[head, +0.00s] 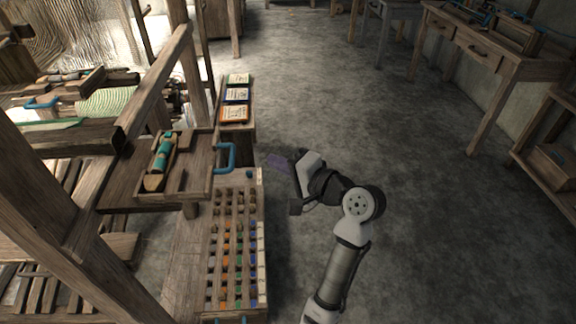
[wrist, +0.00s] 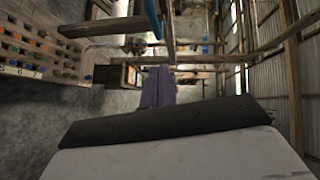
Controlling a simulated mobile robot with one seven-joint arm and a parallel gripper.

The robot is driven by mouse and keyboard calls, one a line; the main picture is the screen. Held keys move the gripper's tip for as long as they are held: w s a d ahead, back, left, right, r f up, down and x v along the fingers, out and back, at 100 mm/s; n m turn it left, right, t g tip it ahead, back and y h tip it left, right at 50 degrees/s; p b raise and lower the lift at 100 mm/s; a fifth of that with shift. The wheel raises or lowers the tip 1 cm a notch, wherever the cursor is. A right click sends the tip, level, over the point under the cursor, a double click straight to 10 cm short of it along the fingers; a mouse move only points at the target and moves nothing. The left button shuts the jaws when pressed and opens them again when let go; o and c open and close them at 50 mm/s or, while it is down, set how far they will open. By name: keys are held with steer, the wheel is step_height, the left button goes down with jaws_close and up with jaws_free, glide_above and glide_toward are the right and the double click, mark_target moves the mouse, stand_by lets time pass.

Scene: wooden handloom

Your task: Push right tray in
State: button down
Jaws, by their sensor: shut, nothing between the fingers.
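A wooden tray (head: 205,180) with a blue handle (head: 232,157) sticks out from the loom frame at left centre in the head view. A wooden shuttle (head: 160,162) wound with teal thread lies in it. My gripper (head: 275,161) is to the right of the handle in the picture, apart from it. Its purple fingers are together and empty; they also show in the wrist view (wrist: 158,86). A blue bar, probably the handle, crosses the top of the wrist view (wrist: 152,16).
A wooden rack (head: 235,245) of coloured pegs stands below the tray in the head view. Several cards (head: 236,96) lie on a narrow bench behind it. Another blue handle (head: 42,103) shows at far left. The floor (head: 330,90) is clear; a workbench (head: 490,55) stands at right.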

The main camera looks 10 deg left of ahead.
mark_target(211, 163)
steer(key=w+a+f+p, duration=0.1)
steer(key=a, duration=0.6)
steer(key=shift+a+f, duration=0.25)
steer(key=shift+a, duration=0.1)
steer(key=a, duration=0.2)
steer(key=s+a+p, duration=0.1)
steer(key=a, duration=0.2)
steer(key=s+a+p, duration=0.1)
steer(key=a, duration=0.1)
steer(key=shift+s+a, duration=0.1)
steer(key=shift+a, duration=0.25)
